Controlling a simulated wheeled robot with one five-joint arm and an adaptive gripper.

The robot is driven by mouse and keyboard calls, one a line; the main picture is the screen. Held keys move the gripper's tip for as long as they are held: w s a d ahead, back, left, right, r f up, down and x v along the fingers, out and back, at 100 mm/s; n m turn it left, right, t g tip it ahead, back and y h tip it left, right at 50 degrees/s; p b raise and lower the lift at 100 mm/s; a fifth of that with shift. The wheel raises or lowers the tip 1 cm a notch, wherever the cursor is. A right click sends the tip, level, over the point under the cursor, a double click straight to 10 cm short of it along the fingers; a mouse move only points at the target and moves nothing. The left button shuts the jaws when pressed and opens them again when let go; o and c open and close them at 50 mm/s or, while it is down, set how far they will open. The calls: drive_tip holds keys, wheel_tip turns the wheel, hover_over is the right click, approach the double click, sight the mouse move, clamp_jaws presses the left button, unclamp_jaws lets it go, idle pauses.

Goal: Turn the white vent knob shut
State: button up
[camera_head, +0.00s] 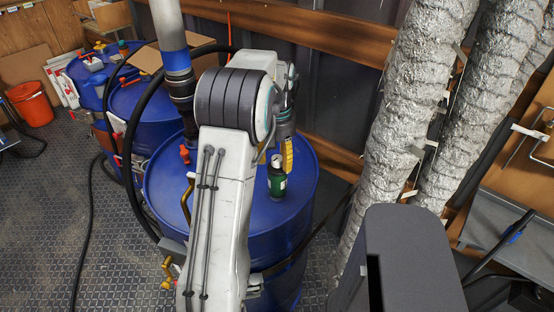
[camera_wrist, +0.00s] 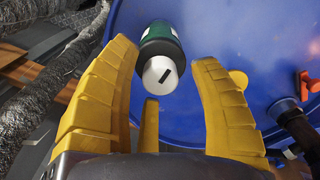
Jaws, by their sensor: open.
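The white vent knob (camera_wrist: 159,74) has a dark slot across its face and caps a dark green and black cylinder (camera_wrist: 160,40) in the wrist view. In the head view the green cylinder (camera_head: 277,183) stands on top of the blue drum (camera_head: 235,208), with the pale knob (camera_head: 277,159) at its top. My gripper (camera_wrist: 165,52) is open, its yellow fingers spread on either side of the knob with gaps on both sides. It holds nothing. In the head view my gripper (camera_head: 287,157) is just behind and right of the knob, partly hidden by my arm.
A red valve handle (camera_head: 185,154) and a thick pipe with a blue band (camera_head: 176,60) stand on the drum left of my arm. Silver-wrapped ducts (camera_head: 400,110) rise at the right. An orange bucket (camera_head: 33,103) stands on the floor at far left.

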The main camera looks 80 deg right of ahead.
drive_tip(key=shift+f, duration=0.4)
clamp_jaws()
idle(0.4)
